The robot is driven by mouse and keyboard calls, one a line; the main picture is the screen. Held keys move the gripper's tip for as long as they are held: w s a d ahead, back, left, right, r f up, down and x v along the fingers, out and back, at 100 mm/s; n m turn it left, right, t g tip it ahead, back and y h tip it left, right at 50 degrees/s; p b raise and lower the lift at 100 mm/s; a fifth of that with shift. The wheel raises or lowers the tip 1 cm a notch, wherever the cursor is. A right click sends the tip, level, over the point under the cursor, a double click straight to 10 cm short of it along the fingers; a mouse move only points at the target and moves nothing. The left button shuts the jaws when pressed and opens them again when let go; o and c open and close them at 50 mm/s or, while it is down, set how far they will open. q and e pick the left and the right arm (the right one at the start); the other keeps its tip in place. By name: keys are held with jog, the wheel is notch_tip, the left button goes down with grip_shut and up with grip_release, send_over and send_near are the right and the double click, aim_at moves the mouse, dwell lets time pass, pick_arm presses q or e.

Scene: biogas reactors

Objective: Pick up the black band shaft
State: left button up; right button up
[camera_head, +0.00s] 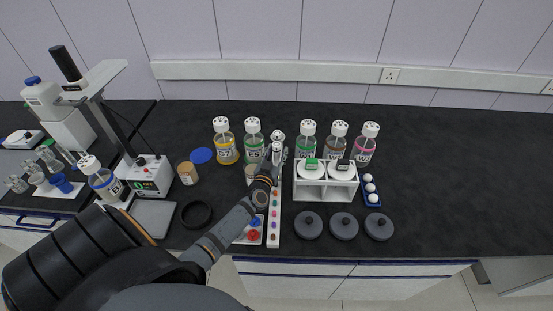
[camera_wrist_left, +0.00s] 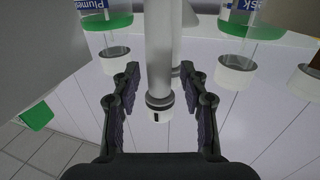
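My left gripper (camera_head: 275,158) reaches over the counter at the middle of the head view, by the row of bottles. In the left wrist view my left gripper (camera_wrist_left: 159,78) is open, one finger on each side of a pale grey shaft (camera_wrist_left: 159,50). A dark band circles this shaft near its end, between the fingers. Gaps show on both sides, so the fingers look clear of it. A second pale shaft (camera_wrist_left: 187,50) stands close behind it, partly hidden. In the head view the arm and gripper hide most of the shafts. My right gripper is not in view.
Capped bottles stand close by, including a green one (camera_head: 253,140) left and another (camera_head: 306,140) right. A white rack (camera_head: 325,190) stands right of the gripper, and a narrow white strip (camera_head: 273,225) lies below it. Several black lids (camera_head: 344,226) lie in front. The counter's right side is clear.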

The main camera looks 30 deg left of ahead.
pick_arm(q)
jog(key=c, duration=0.4)
grip_shut()
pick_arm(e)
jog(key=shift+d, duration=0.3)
pick_arm(q)
notch_tip(320, 180, up, 10)
jog(key=p, duration=0.7)
jog(key=shift+p, duration=0.35)
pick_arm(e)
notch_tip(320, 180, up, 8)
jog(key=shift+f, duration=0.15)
pick_arm(q)
jog(key=shift+r, duration=0.1)
jog(key=shift+r, duration=0.15)
jog(key=shift+r+p, duration=0.75)
jog(key=shift+r, duration=0.05)
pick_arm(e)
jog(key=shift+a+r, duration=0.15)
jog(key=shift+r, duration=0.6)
